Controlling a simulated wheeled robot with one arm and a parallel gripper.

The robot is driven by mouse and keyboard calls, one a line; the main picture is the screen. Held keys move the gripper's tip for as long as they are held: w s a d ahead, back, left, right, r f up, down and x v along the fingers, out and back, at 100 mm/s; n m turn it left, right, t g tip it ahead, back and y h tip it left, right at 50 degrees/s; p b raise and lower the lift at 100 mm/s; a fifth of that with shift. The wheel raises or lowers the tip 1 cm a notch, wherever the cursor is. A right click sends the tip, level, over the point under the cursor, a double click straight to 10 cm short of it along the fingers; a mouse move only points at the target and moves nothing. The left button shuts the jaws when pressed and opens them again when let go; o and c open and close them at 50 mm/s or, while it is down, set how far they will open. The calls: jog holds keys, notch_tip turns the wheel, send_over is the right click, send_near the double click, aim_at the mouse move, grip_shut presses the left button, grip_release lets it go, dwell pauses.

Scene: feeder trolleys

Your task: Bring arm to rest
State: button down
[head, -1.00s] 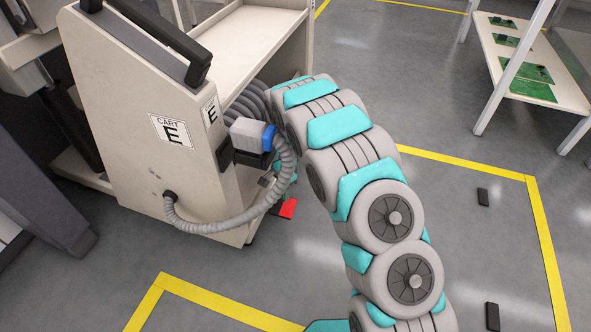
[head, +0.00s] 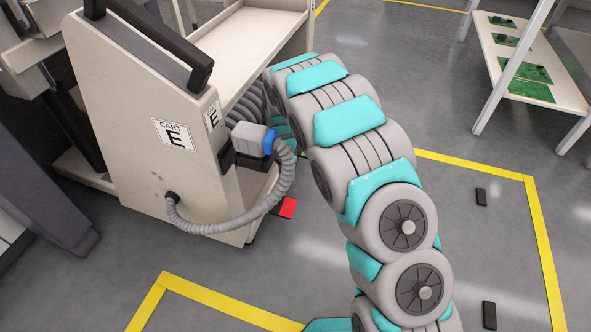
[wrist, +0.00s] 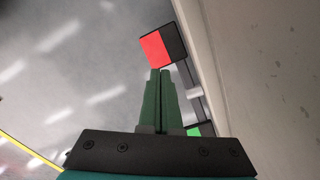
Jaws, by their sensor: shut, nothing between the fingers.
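My gripper (wrist: 160,72) shows in the wrist view with its two green fingers together and nothing between them. It points at the floor beside the cart's pale side wall (wrist: 260,70). A red and black pedal (wrist: 158,48) lies just beyond the fingertips in that view; I cannot tell the gap between them. In the head view my arm arches up and over toward the cart labelled E (head: 130,130), and the gripper itself is hidden behind the arm. The red pedal (head: 288,207) shows low at the cart's side.
A grey hose (head: 235,225) loops from the cart's side to a connector with a blue collar (head: 268,141). A white rack (head: 545,75) with green boards stands at the upper right. Yellow floor lines (head: 540,235) and small dark blocks (head: 489,315) mark otherwise clear floor.

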jog(key=shift+r, duration=0.1)
dwell(0.3)
jog(key=s+d+r+n+p, duration=0.2)
jog(key=s+d+r, duration=0.45)
jog(key=r, duration=0.35)
jog(key=s+d+r+n+p, duration=0.1)
jog(key=s+d+r+n, duration=0.1)
jog(key=s+d+r, duration=0.65)
jog(key=s+r+n+p, duration=0.1)
jog(key=s+r, duration=0.3)
jog(key=s, duration=0.4)
jog(key=s+d+r+n+g+p, duration=0.1)
jog(key=s+r+n, duration=0.2)
jog(key=s, duration=0.6)
jog(key=s+d+r+n+p, duration=0.1)
jog(key=s+r+n+p, duration=0.1)
jog(key=s+r, duration=0.4)
jog(key=s, duration=0.3)
jog(key=shift+d+r+g, duration=0.2)
jog(key=shift+r+g, duration=0.15)
jog(key=shift+g, duration=0.05)
